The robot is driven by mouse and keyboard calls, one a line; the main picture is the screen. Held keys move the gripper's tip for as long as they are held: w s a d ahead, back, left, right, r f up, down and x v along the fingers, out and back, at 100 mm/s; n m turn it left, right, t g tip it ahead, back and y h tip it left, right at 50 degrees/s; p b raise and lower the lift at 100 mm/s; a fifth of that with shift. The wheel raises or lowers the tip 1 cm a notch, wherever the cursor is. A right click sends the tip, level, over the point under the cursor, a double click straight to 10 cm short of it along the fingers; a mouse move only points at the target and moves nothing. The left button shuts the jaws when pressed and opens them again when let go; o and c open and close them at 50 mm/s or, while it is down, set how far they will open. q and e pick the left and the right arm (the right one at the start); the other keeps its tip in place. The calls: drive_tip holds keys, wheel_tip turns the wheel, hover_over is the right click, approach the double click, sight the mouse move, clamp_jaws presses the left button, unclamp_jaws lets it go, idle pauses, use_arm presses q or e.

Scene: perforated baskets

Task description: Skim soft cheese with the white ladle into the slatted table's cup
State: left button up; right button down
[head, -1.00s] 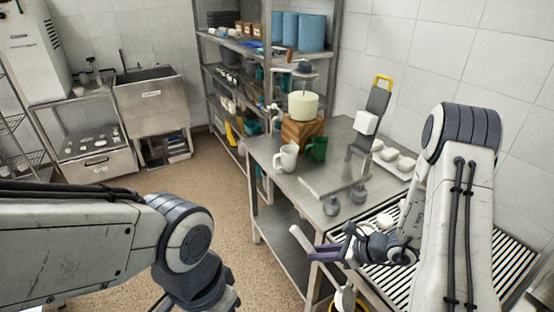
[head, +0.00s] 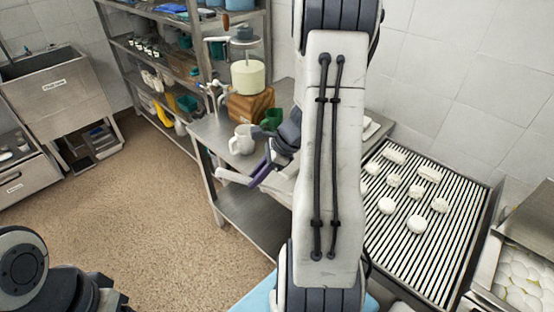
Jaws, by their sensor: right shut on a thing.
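My right gripper (head: 262,168), with purple fingers, is partly hidden behind my right arm. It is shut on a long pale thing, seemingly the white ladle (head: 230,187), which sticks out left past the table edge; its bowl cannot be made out. The slatted table (head: 472,215) stands right of my arm, with several white cheeses (head: 417,224) on its slats. No cup shows on its visible part; my arm hides its left side. A white mug (head: 242,140) and a green cup (head: 272,119) stand on the plain steel table (head: 209,131). My left gripper is out of view.
A steel tray (head: 492,262) of white rounded pieces stands at the lower right. A wooden block (head: 250,105) carrying a cream cylinder (head: 248,77) stands behind the mug. A shelf rack (head: 165,75) and a sink (head: 62,100) are at the back.

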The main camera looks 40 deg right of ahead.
drive_tip(key=shift+m+h, duration=0.4)
drive_tip(key=shift+h, duration=0.3)
drive_tip(key=s+d+r, duration=0.1)
drive_tip(key=d, duration=0.1)
drive_tip(key=s+d+r, duration=0.1)
drive_tip(key=d, duration=0.1)
drive_tip(key=s+d+r, duration=0.1)
drive_tip(key=shift+s+d, duration=0.3)
drive_tip(key=shift+d, duration=0.1)
drive_tip(key=shift+w+a+f+g+h, duration=0.2)
drive_tip(key=shift+f+g, duration=0.1)
drive_tip(key=shift+f, duration=0.1)
drive_tip(key=shift+w+a+f+g+h, duration=0.1)
drive_tip(key=shift+a+f+g, duration=0.1)
drive_tip(key=shift+f+g, duration=0.15)
drive_tip(key=shift+w+a+f+g+h+p, duration=0.15)
drive_tip(key=shift+f+h+p, duration=0.1)
drive_tip(key=shift+f, duration=0.15)
drive_tip(key=shift+w+a+f+g+h+p, duration=0.15)
drive_tip(key=shift+f+p, duration=0.1)
drive_tip(key=shift+f, duration=0.15)
drive_tip(key=shift+w+a+f+g+h+p, duration=0.1)
drive_tip(key=shift+a+f+g+h+p, duration=0.15)
drive_tip(key=shift+f+p, duration=0.25)
drive_tip(key=shift+w+a+f+g+h+p, duration=0.1)
drive_tip(key=shift+f+g+h+p, duration=0.1)
drive_tip(key=shift+f+h+p, duration=0.2)
drive_tip(key=shift+w+a+f+g+h+p, duration=0.15)
drive_tip(key=shift+f+g+h+p, duration=0.15)
drive_tip(key=shift+f, duration=0.5)
